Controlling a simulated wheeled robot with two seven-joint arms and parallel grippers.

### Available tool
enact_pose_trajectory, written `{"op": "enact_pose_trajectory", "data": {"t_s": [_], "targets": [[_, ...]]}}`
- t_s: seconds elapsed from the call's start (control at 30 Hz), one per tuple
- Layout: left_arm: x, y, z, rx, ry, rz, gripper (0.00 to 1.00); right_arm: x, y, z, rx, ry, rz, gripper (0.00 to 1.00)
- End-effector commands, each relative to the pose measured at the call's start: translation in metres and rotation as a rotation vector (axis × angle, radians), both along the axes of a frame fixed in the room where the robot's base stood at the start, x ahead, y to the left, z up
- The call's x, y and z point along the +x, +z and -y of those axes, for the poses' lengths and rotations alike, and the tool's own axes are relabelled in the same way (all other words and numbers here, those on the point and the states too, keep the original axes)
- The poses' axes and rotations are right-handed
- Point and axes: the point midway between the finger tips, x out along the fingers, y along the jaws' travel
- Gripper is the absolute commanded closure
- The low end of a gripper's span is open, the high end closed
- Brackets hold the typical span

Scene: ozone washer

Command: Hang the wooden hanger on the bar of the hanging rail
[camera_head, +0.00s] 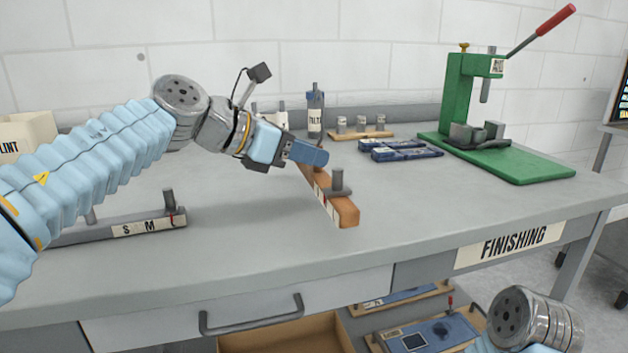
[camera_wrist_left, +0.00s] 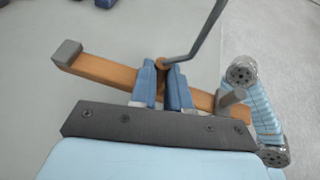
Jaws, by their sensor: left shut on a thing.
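The wooden hanger (camera_head: 348,213) is a brown bar with a grey upright clip near its near end and a pale strip with red marks along one side. In the left wrist view the hanger (camera_wrist_left: 110,73) has a grey block at its far end and a grey peg at the other. My left gripper (camera_head: 312,154) is shut on its middle part; the blue fingers (camera_wrist_left: 165,82) close around a brown knob with a thin dark rod rising from it. I cannot tell if the bar touches the table. I cannot make out a hanging rail for certain. My right gripper is out of view.
A bottle (camera_head: 315,112), blue devices (camera_head: 400,150) and a green press (camera_head: 465,110) stand behind and right. The table (camera_head: 420,205) is clear right of the hanger.

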Motion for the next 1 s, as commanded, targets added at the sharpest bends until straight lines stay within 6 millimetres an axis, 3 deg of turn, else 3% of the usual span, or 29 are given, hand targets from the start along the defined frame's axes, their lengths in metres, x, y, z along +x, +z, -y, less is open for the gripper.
{"op": "enact_pose_trajectory", "data": {"t_s": [0.1, 0.23, 0.67, 0.7, 0.8, 0.83, 1.0], "targets": [[0.01, -0.02, 0.011, 0.001, -0.001, -0.005, 1.0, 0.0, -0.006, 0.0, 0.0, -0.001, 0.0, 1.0], [0.009, -0.042, 0.009, -0.001, 0.0, -0.003, 1.0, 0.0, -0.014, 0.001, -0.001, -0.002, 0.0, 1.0], [0.009, -0.049, 0.009, -0.001, -0.001, -0.001, 1.0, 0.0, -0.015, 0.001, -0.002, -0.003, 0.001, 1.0], [0.009, -0.048, 0.009, 0.0, -0.001, -0.002, 0.78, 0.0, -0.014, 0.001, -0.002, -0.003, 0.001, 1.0], [0.009, -0.048, 0.009, 0.0, -0.001, -0.002, 0.62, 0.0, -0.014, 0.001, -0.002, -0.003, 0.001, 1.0], [0.009, -0.048, 0.009, 0.0, -0.001, -0.002, 0.58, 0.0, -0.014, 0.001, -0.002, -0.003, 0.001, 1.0], [0.009, -0.048, 0.009, 0.0, -0.001, -0.002, 0.58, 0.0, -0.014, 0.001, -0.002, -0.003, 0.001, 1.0]]}}
